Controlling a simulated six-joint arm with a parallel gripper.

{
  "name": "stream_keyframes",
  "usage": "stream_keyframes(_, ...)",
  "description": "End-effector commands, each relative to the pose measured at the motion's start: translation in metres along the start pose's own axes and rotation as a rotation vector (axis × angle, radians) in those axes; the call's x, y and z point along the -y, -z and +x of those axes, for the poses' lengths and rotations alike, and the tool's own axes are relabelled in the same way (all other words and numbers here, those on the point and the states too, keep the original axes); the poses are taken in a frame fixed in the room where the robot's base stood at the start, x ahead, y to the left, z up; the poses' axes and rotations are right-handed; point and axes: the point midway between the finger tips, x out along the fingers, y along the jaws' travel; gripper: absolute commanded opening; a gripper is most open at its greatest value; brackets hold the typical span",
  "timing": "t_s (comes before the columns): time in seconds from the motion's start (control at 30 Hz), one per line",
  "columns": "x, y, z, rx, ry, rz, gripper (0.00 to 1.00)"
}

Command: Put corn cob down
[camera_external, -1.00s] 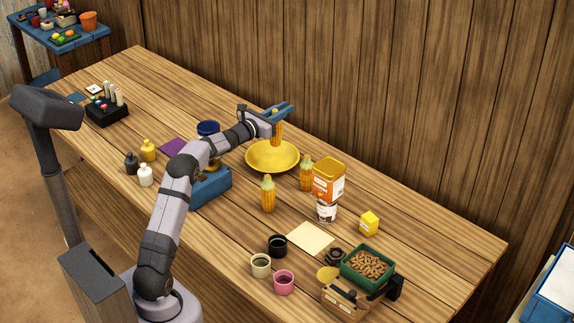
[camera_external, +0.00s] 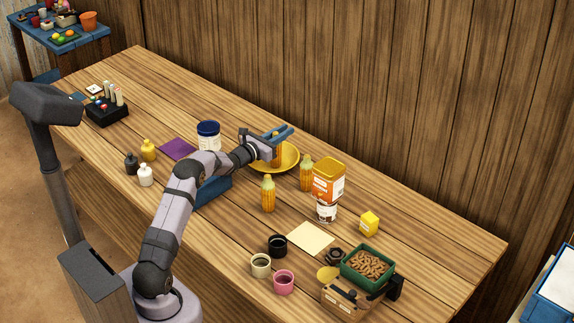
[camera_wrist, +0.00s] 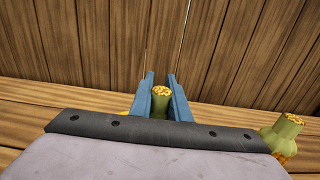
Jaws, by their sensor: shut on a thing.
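My gripper (camera_external: 277,135) is over the yellow dish (camera_external: 290,160) and shut on a corn cob (camera_external: 276,158). The held cob looks upright, and its lower end is at the dish; I cannot tell whether it touches. In the wrist view the top of the held cob (camera_wrist: 161,92) shows between the two blue fingers (camera_wrist: 160,82). Two more corn cobs stand upright on the table, one in front of the dish (camera_external: 268,195) and one to its right (camera_external: 306,175). One standing cob also shows at the right of the wrist view (camera_wrist: 284,135).
An orange and white box (camera_external: 328,182) stands right of the cobs, near a small yellow box (camera_external: 369,223). A white jar with a blue lid (camera_external: 208,135) stands left of my gripper. A blue box (camera_external: 213,190) is partly behind my arm. The wooden wall rises behind the table.

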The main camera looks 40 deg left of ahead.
Motion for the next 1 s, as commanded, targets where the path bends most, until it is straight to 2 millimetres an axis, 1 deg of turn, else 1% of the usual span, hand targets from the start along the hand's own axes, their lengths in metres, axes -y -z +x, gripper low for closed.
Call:
stream_keyframes(0.2, 0.0, -0.0009, 0.0001, 0.003, 0.0, 0.001, 0.0)
stream_keyframes(0.4, 0.0, 0.0029, 0.0001, 0.003, 0.0, 0.001, 0.0)
stream_keyframes(0.43, 0.0, 0.0018, 0.0001, 0.002, 0.0, 0.001, 0.23)
stream_keyframes(0.47, 0.0, 0.0016, 0.0001, 0.002, 0.0, 0.001, 0.3)
stream_keyframes(0.5, 0.0, 0.0016, 0.0001, 0.002, 0.0, 0.001, 0.35)
stream_keyframes(0.8, 0.0, 0.0012, 0.0001, 0.002, 0.0, 0.001, 0.35)
stream_keyframes(0.97, 0.0, -0.0029, 0.0, 0.002, 0.0, 0.001, 0.35)
stream_keyframes(1.0, -0.0004, -0.0006, -0.0025, 0.001, 0.0, 0.001, 0.35)
